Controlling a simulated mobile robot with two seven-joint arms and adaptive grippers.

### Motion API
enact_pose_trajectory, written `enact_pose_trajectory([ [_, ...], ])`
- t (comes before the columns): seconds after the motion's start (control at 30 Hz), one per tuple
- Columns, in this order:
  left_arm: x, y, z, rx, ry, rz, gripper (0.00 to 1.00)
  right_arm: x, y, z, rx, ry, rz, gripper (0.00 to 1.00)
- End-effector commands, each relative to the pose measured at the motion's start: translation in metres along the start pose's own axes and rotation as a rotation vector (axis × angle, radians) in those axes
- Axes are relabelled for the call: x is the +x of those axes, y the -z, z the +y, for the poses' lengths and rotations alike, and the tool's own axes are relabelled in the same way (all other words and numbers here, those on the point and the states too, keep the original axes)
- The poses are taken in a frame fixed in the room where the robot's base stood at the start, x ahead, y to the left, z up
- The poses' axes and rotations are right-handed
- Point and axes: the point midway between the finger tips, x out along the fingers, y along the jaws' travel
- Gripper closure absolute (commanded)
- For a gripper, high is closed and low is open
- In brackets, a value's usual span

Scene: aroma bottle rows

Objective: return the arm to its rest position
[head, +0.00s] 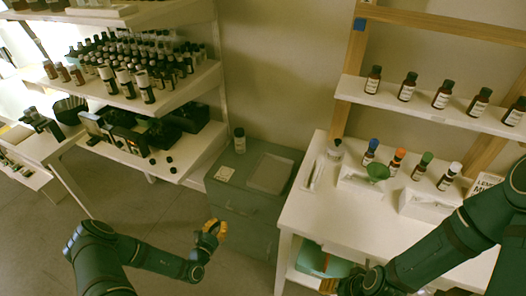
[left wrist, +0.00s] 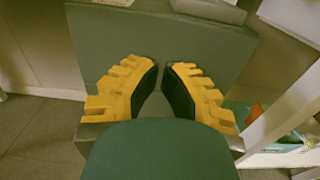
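My left gripper (head: 213,228) hangs over the floor, in front of the grey-green cabinet between the shelf unit and the white table. In the left wrist view its two yellow fingers (left wrist: 162,67) have a narrow gap between their tips, and nothing is held there. The cabinet's front fills much of that view beyond them. My right arm comes in from the right, over the front of the white table. My right gripper (head: 338,284) is low at the picture's bottom edge, dark and partly cut off, so its fingers cannot be made out.
The grey-green cabinet (head: 235,200) carries a dark bottle (head: 240,141) and a tray (head: 270,173). The white table (head: 310,218) holds several colour-capped bottles and a green funnel (head: 377,171). Shelves (head: 190,88) with bottle rows stand at left. Floor (head: 165,215) is clear around the left gripper.

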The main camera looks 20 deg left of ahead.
Motion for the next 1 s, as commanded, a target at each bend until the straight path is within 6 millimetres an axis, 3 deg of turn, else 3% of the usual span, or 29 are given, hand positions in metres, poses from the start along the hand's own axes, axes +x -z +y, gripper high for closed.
enact_pose_trajectory([
  [0.17,0.002,-0.002,-0.007,0.001,0.029,0.002,1.0,0.0,0.0,0.0,0.0,0.0,0.0,0.53],
  [0.27,0.007,-0.01,-0.035,0.009,0.146,0.01,1.0,0.0,0.0,0.0,0.0,0.0,0.0,0.53],
  [0.37,0.007,-0.023,-0.088,0.035,0.374,0.035,1.0,0.0,0.0,0.0,0.0,0.0,0.0,0.53],
  [0.47,-0.009,-0.037,-0.153,0.1,0.68,0.08,1.0,0.0,0.0,0.0,0.0,0.0,0.0,0.53],
  [0.53,-0.033,-0.043,-0.195,0.178,0.91,0.122,1.0,0.0,0.0,0.0,0.0,0.0,0.0,0.53],
  [0.63,-0.077,-0.049,-0.237,0.337,1.223,0.184,1.0,0.0,0.0,0.0,0.0,0.0,0.0,0.53],
  [0.7,-0.108,-0.049,-0.252,0.48,1.414,0.224,1.0,0.0,0.0,0.0,0.0,0.0,0.0,0.53],
  [0.8,-0.144,-0.05,-0.256,0.723,1.642,0.261,1.0,0.0,0.0,0.0,0.0,0.0,0.0,0.53],
  [0.9,-0.166,-0.052,-0.247,1.01,1.806,0.266,1.0,0.0,0.0,0.0,0.0,0.0,0.0,0.53],
  [1.0,-0.171,-0.06,-0.235,1.321,1.898,0.225,1.0,0.0,0.0,0.0,0.0,0.0,0.0,0.53],
])
